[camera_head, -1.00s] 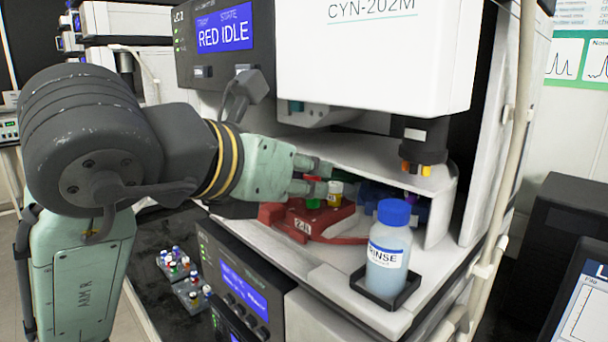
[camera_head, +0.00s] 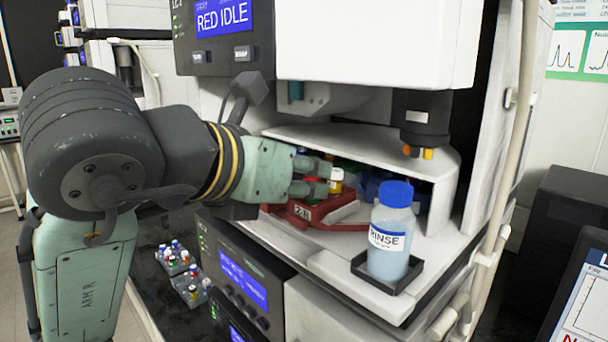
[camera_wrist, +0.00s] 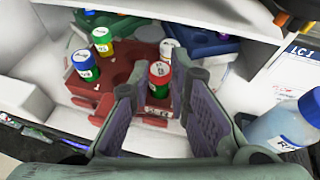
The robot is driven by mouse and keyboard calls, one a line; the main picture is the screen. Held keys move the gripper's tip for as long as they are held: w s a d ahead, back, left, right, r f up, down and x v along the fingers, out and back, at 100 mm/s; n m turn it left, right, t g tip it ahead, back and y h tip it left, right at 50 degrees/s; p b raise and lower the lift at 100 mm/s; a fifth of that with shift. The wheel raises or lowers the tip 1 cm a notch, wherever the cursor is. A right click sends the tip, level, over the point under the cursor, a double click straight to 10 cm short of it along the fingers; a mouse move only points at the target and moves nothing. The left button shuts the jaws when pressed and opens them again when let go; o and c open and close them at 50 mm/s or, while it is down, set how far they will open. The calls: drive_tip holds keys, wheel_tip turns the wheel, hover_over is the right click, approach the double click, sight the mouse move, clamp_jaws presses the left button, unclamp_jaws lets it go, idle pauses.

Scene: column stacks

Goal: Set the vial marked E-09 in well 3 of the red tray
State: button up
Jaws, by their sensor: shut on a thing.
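The red tray (camera_head: 345,228) sits inside the open white instrument, and several capped vials stand in it. My gripper (camera_head: 322,178) is low over the tray. In the wrist view its fingers stand either side of a vial with a red-ringed white top and green body (camera_wrist: 158,77), and it is shut on this vial. The top markings are too small to read, so I cannot tell which is E-09.
A rinse bottle (camera_head: 390,240) stands in a black holder to the right of the tray. A white shelf edge (camera_head: 400,165) and a dark nozzle head (camera_head: 420,120) hang above. Racks of vials (camera_head: 180,265) stand at lower left.

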idle(0.4)
drive_tip(key=o, duration=0.9)
